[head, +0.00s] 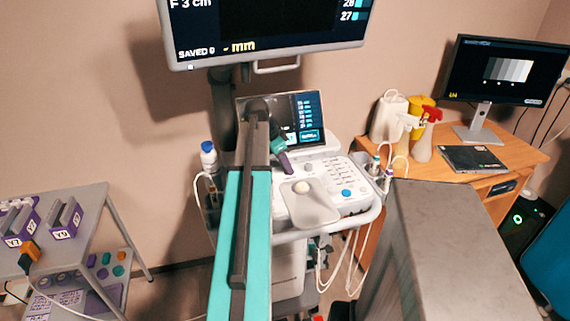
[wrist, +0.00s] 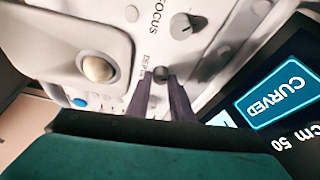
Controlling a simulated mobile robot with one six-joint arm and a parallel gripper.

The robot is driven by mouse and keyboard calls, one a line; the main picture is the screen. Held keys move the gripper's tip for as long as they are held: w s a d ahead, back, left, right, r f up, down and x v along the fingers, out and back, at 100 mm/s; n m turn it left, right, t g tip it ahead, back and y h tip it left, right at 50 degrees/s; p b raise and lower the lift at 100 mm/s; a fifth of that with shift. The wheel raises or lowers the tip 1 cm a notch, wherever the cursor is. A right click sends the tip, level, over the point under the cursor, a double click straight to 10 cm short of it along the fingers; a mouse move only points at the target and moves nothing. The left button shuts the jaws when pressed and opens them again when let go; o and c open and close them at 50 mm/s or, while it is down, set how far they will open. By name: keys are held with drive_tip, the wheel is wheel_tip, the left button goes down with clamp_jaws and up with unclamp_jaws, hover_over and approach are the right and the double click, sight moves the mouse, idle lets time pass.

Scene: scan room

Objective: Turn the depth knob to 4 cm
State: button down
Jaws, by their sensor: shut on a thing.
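The depth knob (wrist: 161,73) is a small dark knob on the white ultrasound console, beside a partly hidden, sideways "DEPTH" label in the wrist view. My gripper (wrist: 160,84) has its two dark purple fingers on either side of this knob, shut on it. In the head view my gripper (head: 284,165) reaches down to the console panel (head: 330,172) just below the touchscreen; the knob is hidden there. The big monitor (head: 265,22) is cut off at the top; its visible text includes "F 3 cm". The knob's pointer cannot be made out.
The focus knob (wrist: 185,27) is close by on the panel. A trackball (wrist: 97,68) lies to the left. The tilted touchscreen (head: 298,118) stands right behind my gripper, its "CURVED" button (wrist: 283,88) near the fingers in the wrist view. Probes (head: 388,178) hang at the console's right.

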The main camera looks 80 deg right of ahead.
drive_tip(key=shift+w+n, duration=0.25)
drive_tip(key=shift+n, duration=0.05)
drive_tip(key=n+t+h, duration=0.1)
drive_tip(key=n, duration=0.2)
drive_tip(key=shift+a+p, duration=0.2)
drive_tip(key=shift+p, duration=0.1)
drive_tip(key=shift+s+r+n+t+h+p, duration=0.1)
drive_tip(key=shift+n+t+h+p, duration=0.25)
drive_tip(key=shift+n, duration=0.75)
drive_tip(key=shift+s+n+t+h+p, duration=0.15)
drive_tip(key=shift+n+t, duration=0.3)
drive_tip(key=shift+n, duration=0.65)
drive_tip(key=shift+w, duration=0.15)
drive_tip(key=shift+d, duration=0.1)
drive_tip(key=c, duration=1.6)
unclamp_jaws()
drive_tip(key=shift+o, duration=0.2)
